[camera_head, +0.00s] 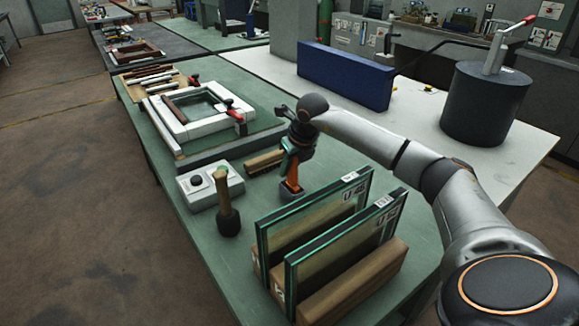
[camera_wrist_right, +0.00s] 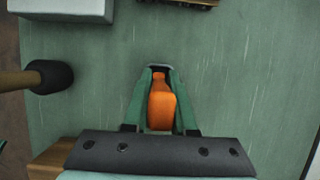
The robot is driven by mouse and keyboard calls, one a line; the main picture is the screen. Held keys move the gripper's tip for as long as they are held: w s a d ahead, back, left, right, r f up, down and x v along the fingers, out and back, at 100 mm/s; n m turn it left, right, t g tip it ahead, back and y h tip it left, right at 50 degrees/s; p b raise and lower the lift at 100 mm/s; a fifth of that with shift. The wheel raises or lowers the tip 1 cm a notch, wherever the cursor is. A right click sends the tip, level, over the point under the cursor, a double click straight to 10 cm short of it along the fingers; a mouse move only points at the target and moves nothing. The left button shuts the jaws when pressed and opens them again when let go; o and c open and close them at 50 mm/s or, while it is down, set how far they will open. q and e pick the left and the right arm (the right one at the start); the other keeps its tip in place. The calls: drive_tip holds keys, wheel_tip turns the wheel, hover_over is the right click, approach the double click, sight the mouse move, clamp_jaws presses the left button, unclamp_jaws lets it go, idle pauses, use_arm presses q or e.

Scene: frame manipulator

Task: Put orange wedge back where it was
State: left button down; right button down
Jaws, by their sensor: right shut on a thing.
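The orange wedge (camera_head: 293,187) is at the fingers of my right gripper (camera_head: 290,168), over the green bench behind the glass panes. In the right wrist view the wedge (camera_wrist_right: 161,107) lies between the two green fingers of the gripper (camera_wrist_right: 159,78), which are shut on it. Its lower tip seems close to the bench top; I cannot tell whether it touches. My left gripper is not in view.
Two glass panes (camera_head: 337,236) stand in wooden blocks (camera_head: 357,285) in front. A mallet (camera_head: 226,205) and a grey box with a black knob (camera_head: 207,187) are to the left. A brush-like wooden block (camera_head: 264,162) lies beside the gripper. A white clamped frame (camera_head: 190,128) lies behind.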

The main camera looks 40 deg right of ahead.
drive_tip(key=c, duration=0.7)
unclamp_jaws()
drive_tip(key=shift+o, duration=0.2)
drive_tip(key=v, duration=1.2)
drive_tip(key=shift+s+r, duration=0.15)
drive_tip(key=shift+r, duration=0.05)
